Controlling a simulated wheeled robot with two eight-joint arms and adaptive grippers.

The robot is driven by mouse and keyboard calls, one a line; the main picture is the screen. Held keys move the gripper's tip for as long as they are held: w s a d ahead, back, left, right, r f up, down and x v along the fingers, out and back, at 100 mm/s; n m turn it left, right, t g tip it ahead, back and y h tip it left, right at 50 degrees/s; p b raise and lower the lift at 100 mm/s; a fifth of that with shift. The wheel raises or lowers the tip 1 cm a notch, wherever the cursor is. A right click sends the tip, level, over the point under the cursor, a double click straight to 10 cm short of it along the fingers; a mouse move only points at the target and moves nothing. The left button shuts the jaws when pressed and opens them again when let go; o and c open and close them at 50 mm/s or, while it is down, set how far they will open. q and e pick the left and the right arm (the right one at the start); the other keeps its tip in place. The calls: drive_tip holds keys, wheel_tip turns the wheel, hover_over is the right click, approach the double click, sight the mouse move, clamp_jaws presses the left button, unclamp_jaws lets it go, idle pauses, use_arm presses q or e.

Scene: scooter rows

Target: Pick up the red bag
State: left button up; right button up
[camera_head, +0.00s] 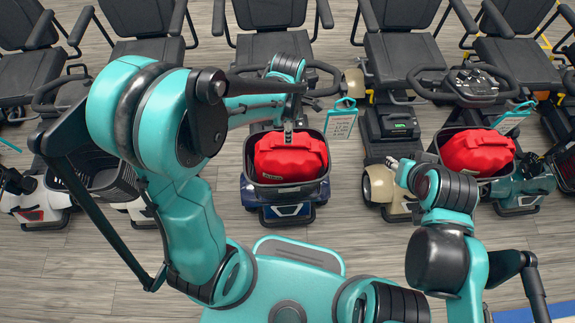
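One red bag (290,160) sits in the dark front basket (287,192) of the blue scooter in the middle. A second red bag (477,153) lies in the basket of the scooter to the right. My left gripper (288,133) points down right at the top of the middle bag. It is small and partly hidden by its own wrist, so I cannot tell whether its fingers are open or shut, or whether they touch the bag. My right gripper (393,163) is left of the right-hand bag, apart from the middle bag. Its fingers are too small to read.
Scooters with black seats (270,45) stand in a row across the back. Black handlebars (325,78) rise behind the middle basket. A black basket (110,180) is at the left. Wooden floor (365,240) is clear in front.

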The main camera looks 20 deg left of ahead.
sight(288, 164)
use_arm(q)
drive_tip(key=shift+a+f, duration=0.1)
drive_tip(key=shift+f, duration=0.55)
wheel_tip(288, 164, down, 5)
drive_tip(key=shift+s+b, duration=0.1)
drive_tip(key=shift+b, duration=1.15)
drive_tip(key=shift+f, duration=0.2)
clamp_jaws()
